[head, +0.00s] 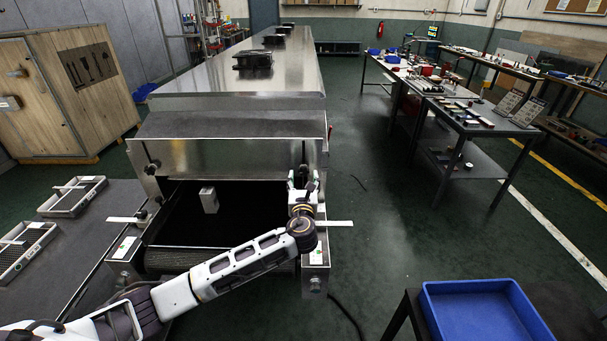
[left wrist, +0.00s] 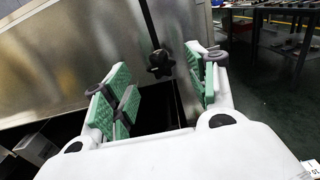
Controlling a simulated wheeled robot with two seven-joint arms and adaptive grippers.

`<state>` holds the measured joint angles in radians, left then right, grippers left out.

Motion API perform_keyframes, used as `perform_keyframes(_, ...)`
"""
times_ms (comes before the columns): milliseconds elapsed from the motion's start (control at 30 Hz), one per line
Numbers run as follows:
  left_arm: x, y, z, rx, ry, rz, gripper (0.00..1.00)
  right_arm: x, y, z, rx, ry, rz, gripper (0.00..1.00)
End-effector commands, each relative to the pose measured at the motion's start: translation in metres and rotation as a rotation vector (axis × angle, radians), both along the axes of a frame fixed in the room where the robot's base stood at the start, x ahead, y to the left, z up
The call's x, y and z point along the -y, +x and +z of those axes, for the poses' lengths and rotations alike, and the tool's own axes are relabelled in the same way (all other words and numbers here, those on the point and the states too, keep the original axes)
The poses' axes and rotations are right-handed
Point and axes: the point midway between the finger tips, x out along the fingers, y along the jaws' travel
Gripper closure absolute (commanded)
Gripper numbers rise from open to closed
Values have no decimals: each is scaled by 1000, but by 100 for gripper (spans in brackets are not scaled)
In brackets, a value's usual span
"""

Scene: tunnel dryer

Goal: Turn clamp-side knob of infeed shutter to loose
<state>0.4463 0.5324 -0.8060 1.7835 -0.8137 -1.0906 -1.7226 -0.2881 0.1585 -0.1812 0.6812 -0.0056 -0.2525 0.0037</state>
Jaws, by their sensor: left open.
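The infeed shutter (head: 225,156) is a steel plate across the mouth of the tunnel dryer. A black star-shaped knob (left wrist: 161,64) on a dark rod is at the shutter's right edge. My left gripper (head: 303,183) is open and in front of this right edge. In the left wrist view the knob shows beyond and between the two green-padded fingers (left wrist: 158,85), apart from both. Another dark knob (head: 152,168) is at the shutter's left edge. I cannot read any label telling which one is clamp-side. My right gripper is out of view.
A small light block (head: 208,200) is in the dark infeed opening. Trays (head: 73,196) lie on the left table. A blue bin (head: 480,312) is at the lower right. Open floor (head: 400,235) lies right of the dryer.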

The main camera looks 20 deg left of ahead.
Motion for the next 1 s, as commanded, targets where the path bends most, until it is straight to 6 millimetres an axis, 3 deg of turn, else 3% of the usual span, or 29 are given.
perform_keyframes(400,-11,37,0,0,0,1,43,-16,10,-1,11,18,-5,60)
perform_keyframes(567,-12,41,0,0,0,0,43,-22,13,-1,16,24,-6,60)
perform_keyframes(833,-12,42,0,0,-1,0,43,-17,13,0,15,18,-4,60)
perform_keyframes(1000,-12,42,0,0,-1,0,62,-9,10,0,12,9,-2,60)
